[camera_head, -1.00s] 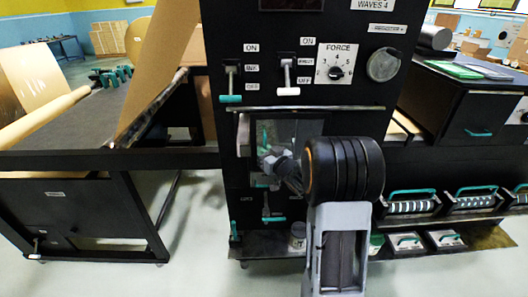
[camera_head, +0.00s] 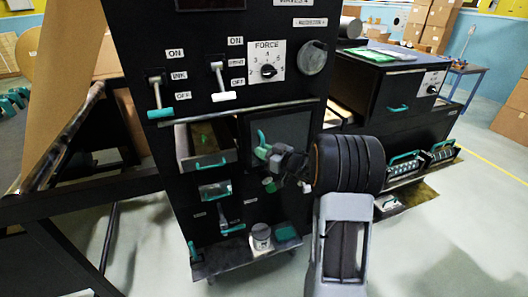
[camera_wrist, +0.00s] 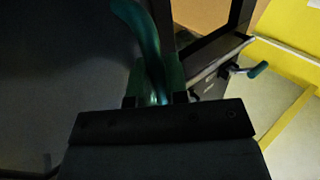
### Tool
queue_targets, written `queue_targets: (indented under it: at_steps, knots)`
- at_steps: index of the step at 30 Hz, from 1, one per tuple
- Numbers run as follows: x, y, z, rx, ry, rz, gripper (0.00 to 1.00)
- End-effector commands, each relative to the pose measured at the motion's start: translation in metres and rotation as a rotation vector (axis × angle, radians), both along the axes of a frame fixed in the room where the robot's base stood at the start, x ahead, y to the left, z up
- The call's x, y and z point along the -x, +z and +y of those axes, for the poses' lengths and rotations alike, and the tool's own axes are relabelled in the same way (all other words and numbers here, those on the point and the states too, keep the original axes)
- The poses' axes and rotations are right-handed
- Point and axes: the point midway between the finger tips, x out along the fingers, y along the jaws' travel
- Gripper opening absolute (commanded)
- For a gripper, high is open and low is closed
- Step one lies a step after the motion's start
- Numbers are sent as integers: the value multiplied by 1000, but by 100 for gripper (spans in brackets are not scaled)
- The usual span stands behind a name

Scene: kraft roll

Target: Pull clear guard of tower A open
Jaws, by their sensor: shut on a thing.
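Tower A, a black panel, carries the clear guard (camera_head: 291,133), a see-through pane in a dark frame. The guard stands to the right of an opening with a wooden drawer-like tray (camera_head: 188,148) inside, and appears swung out from the front. My gripper (camera_head: 266,153) is shut on the teal guard handle (camera_head: 261,139) at the guard's left side. In the wrist view the teal handle (camera_wrist: 147,42) runs up from between my gripper's fingers (camera_wrist: 158,96). My wrist hides the guard's lower right part.
Lever switches (camera_head: 217,82) and a FORCE dial (camera_head: 267,66) sit above the opening. A grey jar (camera_head: 261,237) stands on the low shelf below. A black cabinet (camera_head: 390,85) is at the right. Clear floor (camera_head: 455,225) lies at the lower right.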

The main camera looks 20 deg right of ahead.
Motion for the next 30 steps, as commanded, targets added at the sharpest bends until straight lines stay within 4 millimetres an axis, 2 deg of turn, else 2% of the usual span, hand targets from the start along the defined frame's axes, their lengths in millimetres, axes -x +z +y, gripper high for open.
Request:
queue_targets:
  at_steps: [8,9,15,24,30]
  knots:
    - [0,1,-2,0,-4,-2,0]
    - [0,1,-2,0,-4,-2,18]
    - [0,1,-2,0,-4,-1,38]
    - [2,0,-4,0,-4,-1,38]
    - [24,-1,-18,0,-7,-1,38]
